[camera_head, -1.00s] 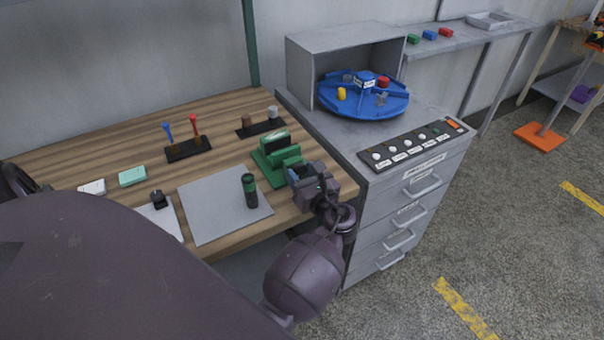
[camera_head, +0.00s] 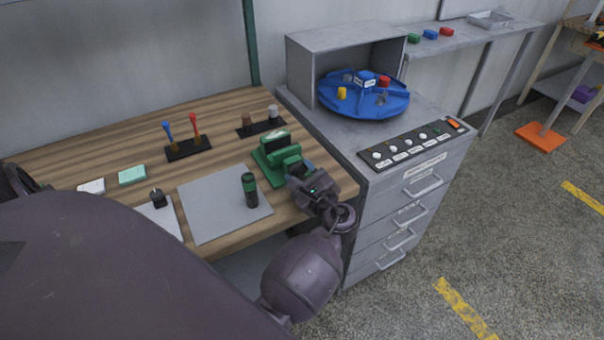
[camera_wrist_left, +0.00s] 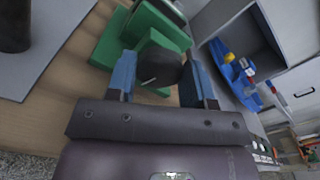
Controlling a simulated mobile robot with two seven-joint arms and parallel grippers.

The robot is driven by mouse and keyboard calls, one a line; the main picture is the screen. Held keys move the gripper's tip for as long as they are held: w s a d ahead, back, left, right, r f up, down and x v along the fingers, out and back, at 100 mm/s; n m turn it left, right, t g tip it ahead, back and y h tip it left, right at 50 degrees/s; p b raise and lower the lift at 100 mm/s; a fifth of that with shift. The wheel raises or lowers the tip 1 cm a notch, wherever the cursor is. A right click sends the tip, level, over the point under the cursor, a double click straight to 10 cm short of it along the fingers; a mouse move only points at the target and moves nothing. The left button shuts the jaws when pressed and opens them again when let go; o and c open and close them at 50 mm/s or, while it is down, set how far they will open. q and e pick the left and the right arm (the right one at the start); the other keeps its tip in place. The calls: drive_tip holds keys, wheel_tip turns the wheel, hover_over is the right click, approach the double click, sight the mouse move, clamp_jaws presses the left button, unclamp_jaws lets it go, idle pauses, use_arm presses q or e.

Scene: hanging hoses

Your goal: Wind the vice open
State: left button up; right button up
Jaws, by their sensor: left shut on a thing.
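The green vice (camera_head: 268,170) stands on the wooden bench near its right front corner. It also shows at the top of the left wrist view (camera_wrist_left: 112,45). My left gripper (camera_head: 299,172) is at the near right side of the vice. In the left wrist view its blue fingers (camera_wrist_left: 160,82) sit on either side of a dark round knob (camera_wrist_left: 163,68) on the vice's front and are shut on it. The head view hides most of the knob behind the gripper. How wide the vice's jaws stand apart is hard to tell. My right gripper is not in view.
A grey mat (camera_head: 215,208) with a dark green-banded cylinder (camera_head: 249,190) lies left of the vice. A grey drawer cabinet (camera_head: 375,220) with a blue turntable (camera_head: 350,103) and a switch panel (camera_head: 412,146) stands close to the right. Two upright tools (camera_head: 188,140) stand behind the mat.

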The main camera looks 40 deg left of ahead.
use_arm(q)
drive_tip(key=shift+n, duration=0.3)
drive_tip(key=o, duration=0.9)
